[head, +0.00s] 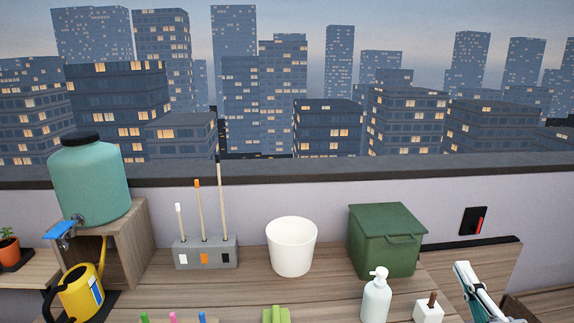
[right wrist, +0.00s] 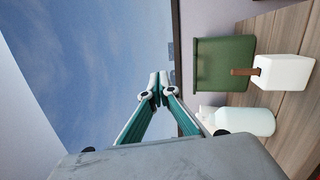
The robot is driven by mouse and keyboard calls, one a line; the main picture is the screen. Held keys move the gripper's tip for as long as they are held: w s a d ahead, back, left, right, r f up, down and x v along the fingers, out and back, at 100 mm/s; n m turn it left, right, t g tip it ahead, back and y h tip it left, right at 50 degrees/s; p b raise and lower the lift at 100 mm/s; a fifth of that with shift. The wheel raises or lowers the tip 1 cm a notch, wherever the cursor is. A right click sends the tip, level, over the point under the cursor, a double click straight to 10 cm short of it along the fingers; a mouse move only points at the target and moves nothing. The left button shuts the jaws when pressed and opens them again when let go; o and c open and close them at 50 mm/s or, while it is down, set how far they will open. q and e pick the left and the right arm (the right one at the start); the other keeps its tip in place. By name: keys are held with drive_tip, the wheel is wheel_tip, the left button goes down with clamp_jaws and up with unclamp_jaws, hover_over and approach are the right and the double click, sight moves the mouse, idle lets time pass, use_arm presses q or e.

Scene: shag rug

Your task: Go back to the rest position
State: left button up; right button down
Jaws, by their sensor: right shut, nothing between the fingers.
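My right gripper (head: 464,268) shows at the lower right of the head view, to the right of the white pump bottle and apart from it. In the right wrist view its two teal fingers (right wrist: 158,80) come together at the tips, with nothing between them. My left gripper is not in the head view.
Near the right gripper are a white pump bottle (head: 376,297), a white block with a brown stick (head: 428,312) and a green lidded bin (head: 385,243). A white bucket (head: 291,247), grey holder (head: 206,254), teal tank (head: 90,182) and yellow watering can (head: 80,293) stand further left.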

drive_tip(key=s+d+f+m+g+h, duration=0.2)
drive_tip(key=s+f+m+g, duration=0.15)
drive_tip(key=f, duration=0.45)
drive_tip(key=s+d+f+m+g+h, duration=0.2)
drive_tip(key=s+f+m+g, duration=0.15)
drive_tip(key=f, duration=0.45)
drive_tip(key=s+a+f+m+g, duration=0.1)
drive_tip(key=s+f+m+g, duration=0.45)
drive_tip(key=s+f, duration=0.85)
use_arm(q)
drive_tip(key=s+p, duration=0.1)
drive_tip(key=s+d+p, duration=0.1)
drive_tip(key=p, duration=0.1)
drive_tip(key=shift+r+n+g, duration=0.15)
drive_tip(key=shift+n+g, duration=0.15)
use_arm(e)
drive_tip(key=w+a+f+m+t+y, duration=0.1)
drive_tip(key=a+f+y, duration=0.2)
drive_tip(key=a, duration=0.5)
drive_tip(key=w+a+f+t+y, duration=0.1)
drive_tip(key=a+f+y, duration=0.3)
drive_tip(key=a, duration=0.4)
drive_tip(key=shift+w+a+f+m, duration=0.25)
drive_tip(key=shift+w+f+m, duration=0.1)
drive_tip(key=shift+f, duration=0.5)
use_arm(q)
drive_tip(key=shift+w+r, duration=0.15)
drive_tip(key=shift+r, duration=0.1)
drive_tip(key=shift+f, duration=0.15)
